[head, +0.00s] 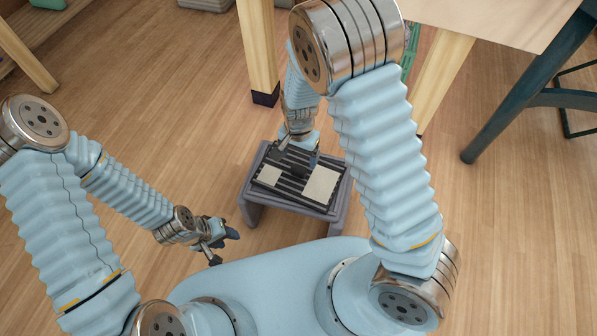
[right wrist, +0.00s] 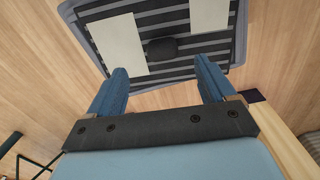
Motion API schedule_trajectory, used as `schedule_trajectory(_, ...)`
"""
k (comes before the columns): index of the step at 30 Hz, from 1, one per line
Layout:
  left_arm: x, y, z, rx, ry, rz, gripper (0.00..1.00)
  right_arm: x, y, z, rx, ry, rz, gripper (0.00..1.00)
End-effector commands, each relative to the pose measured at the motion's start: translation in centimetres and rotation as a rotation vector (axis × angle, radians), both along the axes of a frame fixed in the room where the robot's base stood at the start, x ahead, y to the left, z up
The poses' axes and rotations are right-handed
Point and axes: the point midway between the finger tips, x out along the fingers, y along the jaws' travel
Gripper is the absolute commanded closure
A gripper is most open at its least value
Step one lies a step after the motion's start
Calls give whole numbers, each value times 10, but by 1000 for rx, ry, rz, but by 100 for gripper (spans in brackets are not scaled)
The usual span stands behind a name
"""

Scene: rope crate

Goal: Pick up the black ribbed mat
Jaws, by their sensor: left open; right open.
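The black ribbed mat (head: 292,189) lies on a low grey stool (head: 246,197) in the head view. It also fills the top of the right wrist view (right wrist: 165,22). Two cream patches, a left one (head: 268,176) and a right one (head: 320,185), lie on it with a small dark rounded piece (right wrist: 162,49) between them. My right gripper (head: 298,154) is open at the mat's far edge; its fingers point toward the mat in the wrist view, and contact cannot be told. My left gripper (head: 226,246) is open and empty, left of the stool.
A wooden table (head: 490,20) with pale legs stands behind and to the right of the stool. A dark-legged chair or stand (head: 525,85) is at the right. Wooden floor is clear left of the stool.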

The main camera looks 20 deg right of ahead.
Motion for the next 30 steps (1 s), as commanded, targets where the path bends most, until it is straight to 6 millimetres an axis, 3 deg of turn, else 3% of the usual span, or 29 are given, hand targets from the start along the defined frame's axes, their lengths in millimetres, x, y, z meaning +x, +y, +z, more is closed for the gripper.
schedule_trajectory(3, 1, 1, -5, 2, -1, 3, 57, 0, -1, -23, -1, 2, 1, 17)
schedule_trajectory(10, 1, 2, -8, 3, -2, 4, 57, 1, -1, -43, -1, 1, 1, 17)
schedule_trajectory(18, 2, 4, -14, 7, -4, 7, 57, 6, -4, -83, -1, 1, 3, 17)
schedule_trajectory(26, 2, 5, -14, 7, -4, 8, 57, 7, -3, -87, 0, -1, 3, 17)
schedule_trajectory(30, 2, 5, -14, 7, -4, 8, 57, 6, -3, -87, 0, -1, 3, 35)
